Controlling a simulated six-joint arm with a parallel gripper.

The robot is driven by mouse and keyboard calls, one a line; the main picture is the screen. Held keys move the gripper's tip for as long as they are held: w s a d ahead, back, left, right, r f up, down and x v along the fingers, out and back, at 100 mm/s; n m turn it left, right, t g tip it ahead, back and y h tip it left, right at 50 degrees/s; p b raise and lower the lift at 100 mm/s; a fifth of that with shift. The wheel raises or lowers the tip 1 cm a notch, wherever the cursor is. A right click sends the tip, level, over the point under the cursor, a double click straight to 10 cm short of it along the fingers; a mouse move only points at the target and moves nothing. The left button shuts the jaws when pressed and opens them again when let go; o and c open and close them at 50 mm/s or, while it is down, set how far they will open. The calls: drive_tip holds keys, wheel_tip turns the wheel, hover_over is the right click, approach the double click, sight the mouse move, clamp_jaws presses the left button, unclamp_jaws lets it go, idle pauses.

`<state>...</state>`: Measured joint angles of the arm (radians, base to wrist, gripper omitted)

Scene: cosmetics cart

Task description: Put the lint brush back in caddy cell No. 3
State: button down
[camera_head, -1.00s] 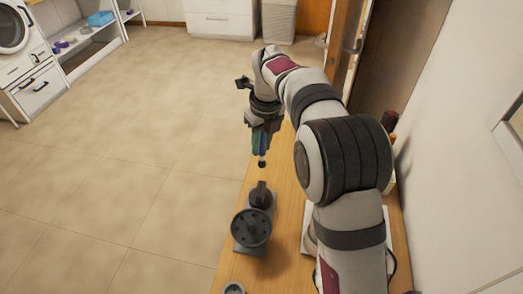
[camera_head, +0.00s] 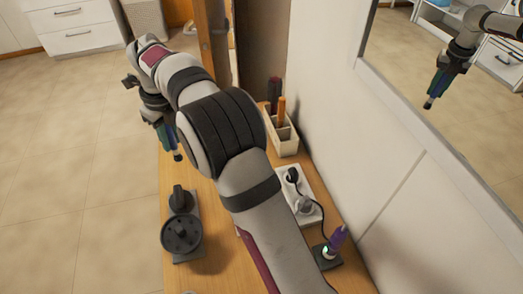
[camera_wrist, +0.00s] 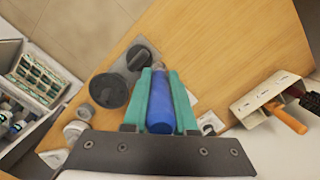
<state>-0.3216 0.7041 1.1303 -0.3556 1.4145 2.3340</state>
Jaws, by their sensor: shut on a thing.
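My gripper (camera_head: 168,135) is shut on a blue, rod-like thing with a dark tip (camera_head: 177,156), held tip down above the tabletop. In the wrist view the blue body (camera_wrist: 160,107) lies between the two teal fingers; I cannot tell for sure that it is the lint brush. The cream caddy (camera_head: 289,148) stands against the wall, right of and apart from my gripper. It holds a dark red-and-black thing (camera_head: 273,94) and an orange-handled thing (camera_head: 281,110). The caddy also shows in the wrist view (camera_wrist: 262,97). Its cell numbers are not readable.
A dark stand (camera_head: 181,235) with a round disc and a knob is on the wooden table below my gripper. A white power strip (camera_head: 308,212) and a purple device (camera_head: 337,239) on a dock lie near the wall. The mirror (camera_head: 450,90) hangs at right.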

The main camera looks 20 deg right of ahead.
drive_tip(key=w+d+f+m, duration=0.15)
drive_tip(key=w+d, duration=0.25)
drive_tip(key=d, duration=0.5)
drive_tip(key=w+d+f+m, duration=0.1)
drive_tip(key=w+d+m, duration=0.25)
drive_tip(key=d, duration=0.45)
drive_tip(key=m, duration=0.3)
hover_over(287, 130)
drive_tip(key=s+a, duration=0.2)
drive_tip(key=s, duration=0.1)
drive_tip(key=f, duration=0.1)
drive_tip(key=shift+h, duration=0.4)
drive_tip(key=f, duration=1)
drive_tip(key=shift+d, duration=0.3)
drive_tip(key=shift+w+f, duration=0.1)
drive_tip(key=shift+f, duration=0.2)
drive_tip(key=c, duration=1)
unclamp_jaws()
drive_tip(key=shift+f, duration=0.1)
